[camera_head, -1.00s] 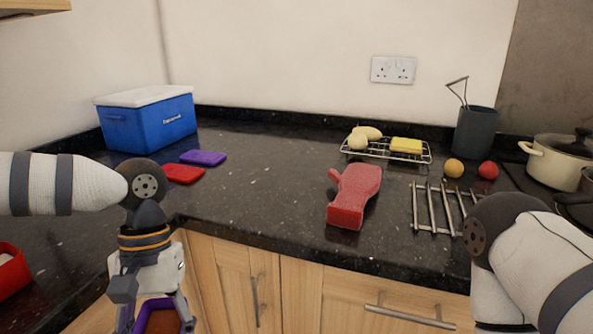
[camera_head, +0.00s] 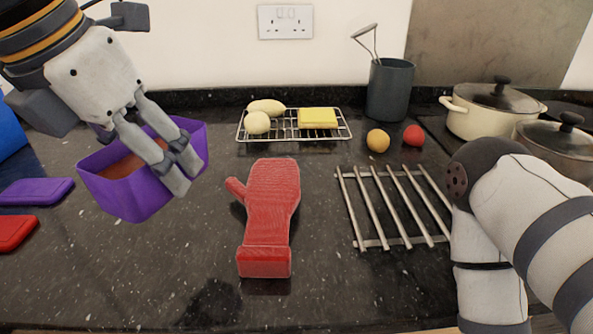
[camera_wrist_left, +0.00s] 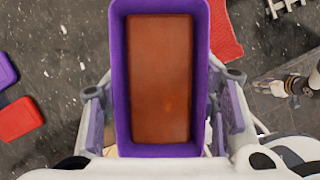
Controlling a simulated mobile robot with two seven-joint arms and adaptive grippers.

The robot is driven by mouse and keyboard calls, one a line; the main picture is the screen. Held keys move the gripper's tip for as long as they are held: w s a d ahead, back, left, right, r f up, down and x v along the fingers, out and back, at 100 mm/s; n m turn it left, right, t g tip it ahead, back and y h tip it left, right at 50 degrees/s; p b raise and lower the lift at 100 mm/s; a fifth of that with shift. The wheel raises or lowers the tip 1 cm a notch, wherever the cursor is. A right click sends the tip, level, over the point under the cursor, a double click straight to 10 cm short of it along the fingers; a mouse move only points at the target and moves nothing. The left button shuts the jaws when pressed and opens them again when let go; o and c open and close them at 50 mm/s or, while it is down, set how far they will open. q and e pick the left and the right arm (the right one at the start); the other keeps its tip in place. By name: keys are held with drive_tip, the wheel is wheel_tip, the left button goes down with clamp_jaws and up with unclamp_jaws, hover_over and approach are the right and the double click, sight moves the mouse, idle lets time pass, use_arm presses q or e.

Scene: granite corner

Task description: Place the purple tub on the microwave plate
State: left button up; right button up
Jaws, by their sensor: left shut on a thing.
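The purple tub (camera_head: 138,198), with reddish-brown contents, is held in the air above the counter at the left of the head view. My left gripper (camera_head: 180,168) comes down over it and is shut on it. In the left wrist view the tub (camera_wrist_left: 119,80) fills the middle, between the fingers. It looks roughly level. No microwave or microwave plate shows in either view. My right arm stands at the right of the head view; its gripper does not show there.
A red oven mitt (camera_head: 268,205) lies right of the tub. Purple (camera_head: 36,191) and red (camera_head: 14,232) flat pieces lie left. The front counter is clear.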

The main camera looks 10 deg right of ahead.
use_arm(q)
drive_tip(key=shift+w+d+r+n, duration=0.1)
drive_tip(key=shift+d+r+n, duration=0.05)
drive_tip(key=shift+r+n, duration=0.15)
drive_tip(key=shift+w+f, duration=0.15)
drive_tip(key=w+a+f, duration=0.3)
drive_tip(key=w+f, duration=0.1)
drive_tip(key=w, duration=0.4)
hover_over(181, 199)
wheel_tip(181, 199, down, 5)
drive_tip(key=shift+s+f, duration=0.1)
drive_tip(key=shift+f, duration=0.1)
drive_tip(key=f, duration=0.3)
drive_tip(key=shift+w+f, duration=0.2)
drive_tip(key=o, duration=1.4)
drive_tip(key=shift+f, duration=0.15)
